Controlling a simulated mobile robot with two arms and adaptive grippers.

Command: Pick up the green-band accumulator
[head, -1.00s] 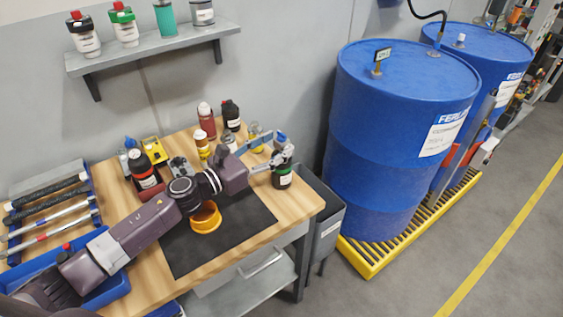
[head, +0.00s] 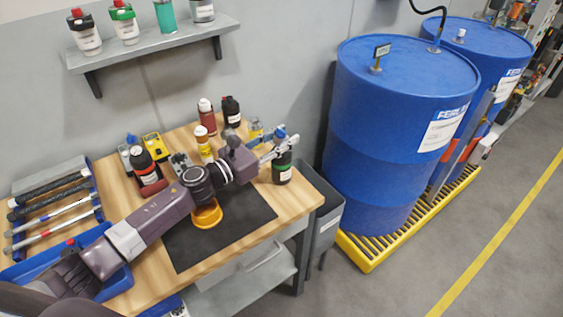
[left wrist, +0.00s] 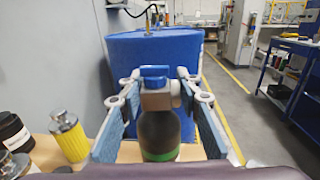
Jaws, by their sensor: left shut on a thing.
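The green-band accumulator (head: 283,172) is a dark upright bottle shape with a green band low down and a blue cap on top, at the right end of the wooden bench. My left gripper (head: 277,150) is shut on it near its top, reaching in from the left. In the left wrist view the accumulator (left wrist: 158,133) stands between the two blue-padded fingers of my left gripper (left wrist: 159,100), which close around the metal block under the blue cap. I cannot tell whether its base is clear of the bench. My right gripper is not in view.
Blue drums (head: 385,150) stand on a yellow pallet (head: 372,254) to the right. A grey bin (head: 328,213) is beside the bench.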

